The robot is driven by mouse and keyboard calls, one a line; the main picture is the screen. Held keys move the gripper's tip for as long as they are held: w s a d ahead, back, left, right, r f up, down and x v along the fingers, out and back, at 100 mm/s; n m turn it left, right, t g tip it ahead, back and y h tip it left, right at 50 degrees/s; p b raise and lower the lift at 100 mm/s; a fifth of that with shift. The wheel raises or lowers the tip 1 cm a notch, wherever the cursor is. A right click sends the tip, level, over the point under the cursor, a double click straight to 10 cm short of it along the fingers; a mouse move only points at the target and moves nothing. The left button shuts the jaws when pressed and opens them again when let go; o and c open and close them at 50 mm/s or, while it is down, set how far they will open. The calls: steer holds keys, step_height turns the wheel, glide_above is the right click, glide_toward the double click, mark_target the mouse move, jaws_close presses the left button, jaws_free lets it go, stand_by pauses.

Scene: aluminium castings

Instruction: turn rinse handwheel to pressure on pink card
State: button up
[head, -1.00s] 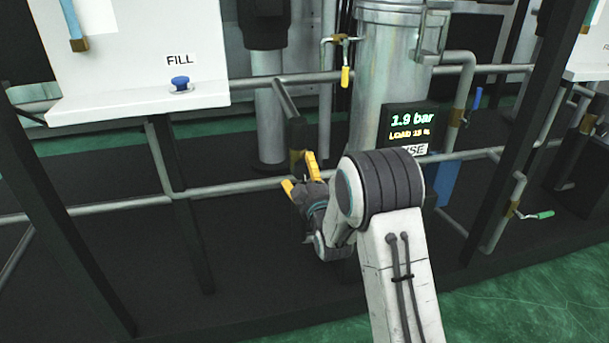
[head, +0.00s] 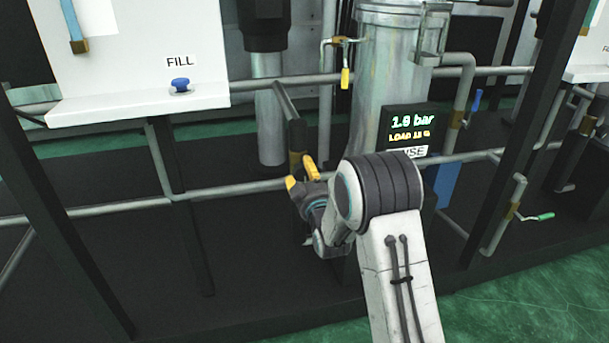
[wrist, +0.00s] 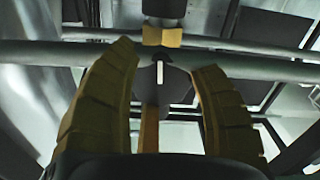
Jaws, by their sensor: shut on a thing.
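My gripper (head: 302,176) has yellow fingers and is at the pipework left of the steel column. In the wrist view its fingers (wrist: 165,100) are closed around a dark part with a white pointer line, which I take to be the rinse handwheel (wrist: 160,80). The fingers hide much of its rim. In the head view the wheel cannot be made out behind the fingers. The lit display (head: 411,128) reads about 1.8 bar, its second digit unclear, with a load line below. The RINSE label (head: 412,152) is partly covered by my arm. No pink card shows.
A horizontal pipe (head: 240,188) runs behind my gripper, and dark frame posts stand at left and right. A white panel (head: 130,50) labelled FILL has a blue knob (head: 180,84). A yellow-handled valve (head: 345,78) hangs above. A green-handled valve (head: 543,217) is at right.

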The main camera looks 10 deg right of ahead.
steer(key=shift+f, duration=0.1)
steer(key=c, duration=0.4)
steer(key=shift+m, duration=1)
steer(key=o, duration=1.2)
steer(key=shift+s, duration=0.1)
steer(key=s, duration=1.1)
steer(key=shift+s, duration=0.4)
